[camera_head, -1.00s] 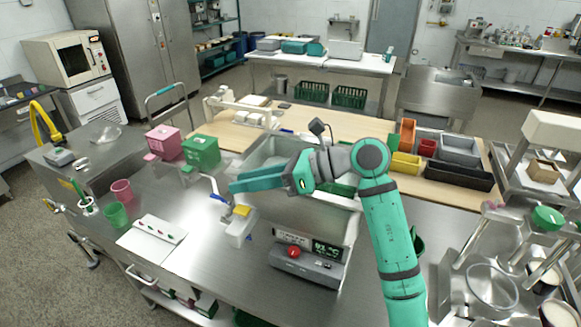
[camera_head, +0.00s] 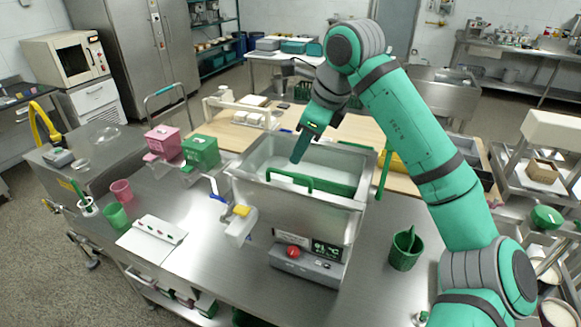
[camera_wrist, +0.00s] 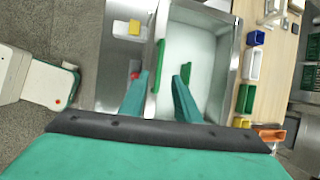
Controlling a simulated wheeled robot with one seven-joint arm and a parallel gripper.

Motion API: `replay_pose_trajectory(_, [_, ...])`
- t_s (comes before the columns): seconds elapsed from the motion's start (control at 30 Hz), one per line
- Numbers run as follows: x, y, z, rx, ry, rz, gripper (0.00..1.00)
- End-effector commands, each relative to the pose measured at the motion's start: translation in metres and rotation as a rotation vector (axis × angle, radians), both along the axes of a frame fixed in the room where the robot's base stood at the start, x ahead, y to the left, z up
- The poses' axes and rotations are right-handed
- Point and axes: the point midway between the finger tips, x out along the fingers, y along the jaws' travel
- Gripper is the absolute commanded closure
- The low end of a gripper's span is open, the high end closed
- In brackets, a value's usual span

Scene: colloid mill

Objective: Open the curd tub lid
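A steel tub (camera_head: 295,202) with a pale inside stands on the steel table. A green bar-shaped handle (camera_head: 290,180) shows along its front side and a green upright bar (camera_head: 383,176) at its right end. I cannot tell which part is the lid or how it sits. In the wrist view the tub (camera_wrist: 224,45) lies below my gripper, with a green bar (camera_wrist: 160,66) near its left rim. My gripper (camera_head: 298,160) points down over the tub.
A control box (camera_head: 308,264) with a red knob stands in front of the tub. A green cup (camera_head: 404,250) stands at the right. Pink (camera_head: 163,138) and green (camera_head: 201,151) boxes stand left.

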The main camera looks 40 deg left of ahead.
Motion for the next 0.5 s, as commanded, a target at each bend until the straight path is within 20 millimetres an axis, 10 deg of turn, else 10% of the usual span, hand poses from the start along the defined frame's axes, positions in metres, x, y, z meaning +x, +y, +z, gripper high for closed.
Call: replay_pose_trajectory(0.5, [0.005, 0.035, -0.072, 0.003, 0.003, 0.004, 0.71])
